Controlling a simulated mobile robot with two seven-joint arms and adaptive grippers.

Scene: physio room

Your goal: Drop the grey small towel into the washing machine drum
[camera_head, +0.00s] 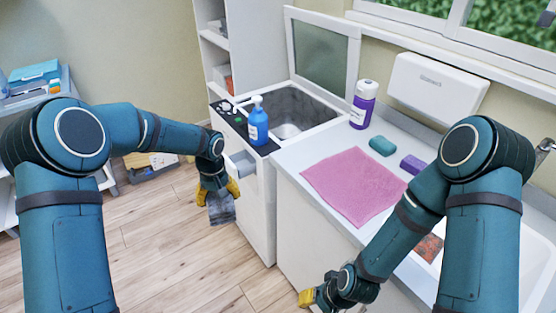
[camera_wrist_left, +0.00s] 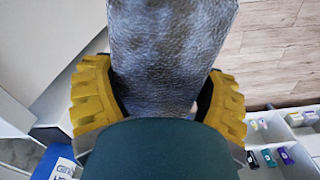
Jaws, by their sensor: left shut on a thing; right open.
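The grey small towel (camera_head: 222,211) hangs from my left gripper (camera_head: 218,192), to the left of the washing machine and below its top. In the left wrist view the towel (camera_wrist_left: 170,50) is pinched between the yellow fingers (camera_wrist_left: 160,105). The washing machine (camera_head: 258,200) is a white top loader.
A blue pump bottle (camera_head: 258,122) stands on the machine's front panel, near the opening. A purple-labelled bottle (camera_head: 363,103) stands behind right. A pink cloth (camera_head: 353,185), a green item (camera_head: 382,146) and a purple item (camera_head: 412,164) lie on the counter.

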